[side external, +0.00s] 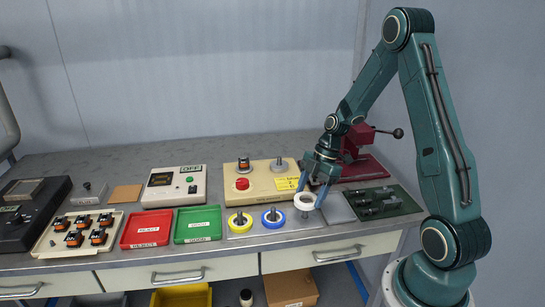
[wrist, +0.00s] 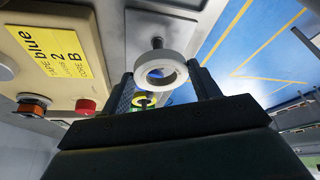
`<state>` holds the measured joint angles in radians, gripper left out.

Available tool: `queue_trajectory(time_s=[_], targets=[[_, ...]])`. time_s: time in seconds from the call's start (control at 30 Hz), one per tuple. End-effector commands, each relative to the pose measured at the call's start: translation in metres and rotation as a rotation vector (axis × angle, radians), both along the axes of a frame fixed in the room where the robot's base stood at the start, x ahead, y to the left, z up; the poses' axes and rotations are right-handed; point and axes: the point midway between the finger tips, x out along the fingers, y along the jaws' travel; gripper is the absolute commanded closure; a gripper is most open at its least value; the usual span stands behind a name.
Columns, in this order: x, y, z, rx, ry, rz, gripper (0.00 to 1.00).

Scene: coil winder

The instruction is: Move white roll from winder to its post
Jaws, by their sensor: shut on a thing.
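The white roll (side external: 304,207) is a thick ring. My gripper (side external: 312,192) is shut on it and holds it over the right part of the grey plate with the rolls. I cannot tell the gap between roll and plate. A yellow roll (side external: 239,226) and a blue roll (side external: 272,224) sit on their posts to the left. The beige winder (side external: 262,190) stands behind, with a bare spindle (side external: 279,163).
A yellow note (side external: 288,184) and red button (side external: 242,184) are on the winder. Green (side external: 197,224) and red (side external: 146,229) trays lie left. A dark green mat with grey parts (side external: 383,203) lies right, and a maroon press (side external: 357,163) stands behind it.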

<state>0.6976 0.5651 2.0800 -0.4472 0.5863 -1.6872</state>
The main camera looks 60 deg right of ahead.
Motion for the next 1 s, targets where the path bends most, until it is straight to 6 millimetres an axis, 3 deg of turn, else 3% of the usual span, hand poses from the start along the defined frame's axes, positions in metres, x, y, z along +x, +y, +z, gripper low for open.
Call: queue_trajectory(time_s=[1.0], targets=[[0.0, 0.0, -0.022, -0.001, 0.0, 0.0, 0.61]])
